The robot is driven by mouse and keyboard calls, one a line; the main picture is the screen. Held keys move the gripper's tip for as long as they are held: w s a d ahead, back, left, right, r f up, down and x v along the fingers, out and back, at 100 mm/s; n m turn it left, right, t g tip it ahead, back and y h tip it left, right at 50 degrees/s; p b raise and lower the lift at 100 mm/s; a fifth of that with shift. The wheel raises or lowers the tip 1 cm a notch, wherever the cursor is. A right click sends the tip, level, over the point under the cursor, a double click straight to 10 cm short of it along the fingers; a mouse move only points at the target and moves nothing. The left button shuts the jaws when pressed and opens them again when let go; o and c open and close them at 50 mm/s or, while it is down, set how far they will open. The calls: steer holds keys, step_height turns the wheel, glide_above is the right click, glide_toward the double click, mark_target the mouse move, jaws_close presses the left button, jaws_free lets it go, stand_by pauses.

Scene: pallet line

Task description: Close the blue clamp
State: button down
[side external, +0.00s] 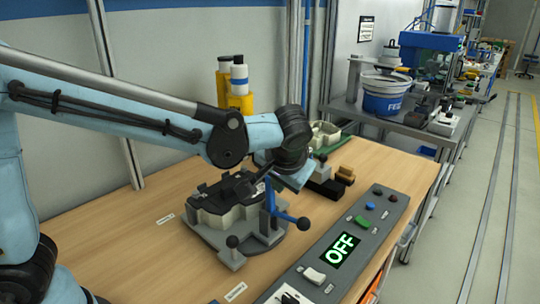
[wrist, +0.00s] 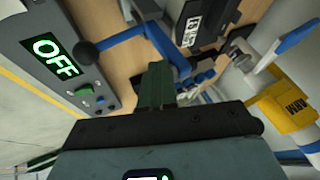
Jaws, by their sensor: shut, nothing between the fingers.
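The blue clamp (side external: 271,197) stands at the right side of a grey fixture on the wooden table.
A grey control panel (side external: 318,262) with a green OFF display (side external: 341,250) and buttons lies right of the fixture. Small dark blocks (side external: 326,187) sit at the back right. Bare table lies front left.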

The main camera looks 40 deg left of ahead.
steer(key=shift+a, duration=0.15)
steer(key=shift+a+r+n+h, duration=0.2)
steer(key=shift+a+h, duration=0.45)
steer(key=shift+a+r+n+h, duration=0.15)
steer(key=shift+a+n+h, duration=0.05)
steer(key=shift+a+h, duration=0.45)
steer(key=shift+a+f+h, duration=0.35)
steer(key=shift+a, duration=0.75)
steer(key=shift+a+f+h, duration=0.35)
steer(key=shift+a+h, duration=0.05)
steer(key=shift+a, duration=0.7)
steer(key=shift+a+f+h, duration=0.35)
steer(key=shift+a, duration=0.75)
steer(key=v, duration=1.2)
steer(key=s+f+m+t, duration=0.2)
steer(key=s+f, duration=0.6)
steer(key=f, duration=0.3)
steer(key=shift+d+t, duration=0.3)
